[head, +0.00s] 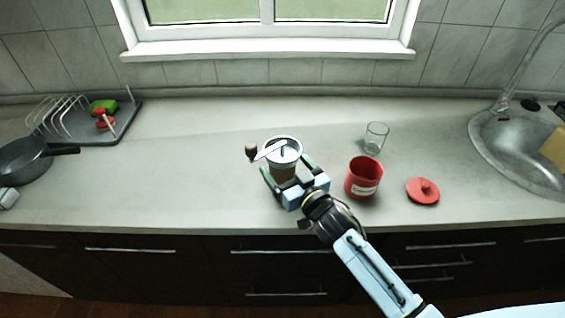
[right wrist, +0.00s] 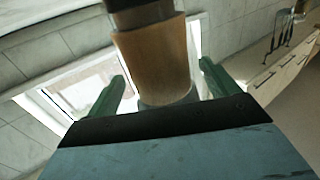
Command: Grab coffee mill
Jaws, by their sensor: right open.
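The coffee mill (head: 284,153) stands upright on the counter, with a pale metal top, a crank ending in a dark knob, and a brown body partly hidden by my gripper. My right gripper (head: 281,173) reaches it from the front right, open, with one green finger on each side of the mill. In the right wrist view the mill's wooden body (right wrist: 155,62) is between the two spread green fingers (right wrist: 160,88), with a visible gap at each side. My left gripper is not in view.
A red canister (head: 363,178) stands right of my gripper, with its red lid (head: 423,190) beside it and a clear glass (head: 376,138) behind. A dish rack (head: 72,122) and a dark pan (head: 22,160) are at left, a sink (head: 510,145) at right. The counter left of the mill is clear.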

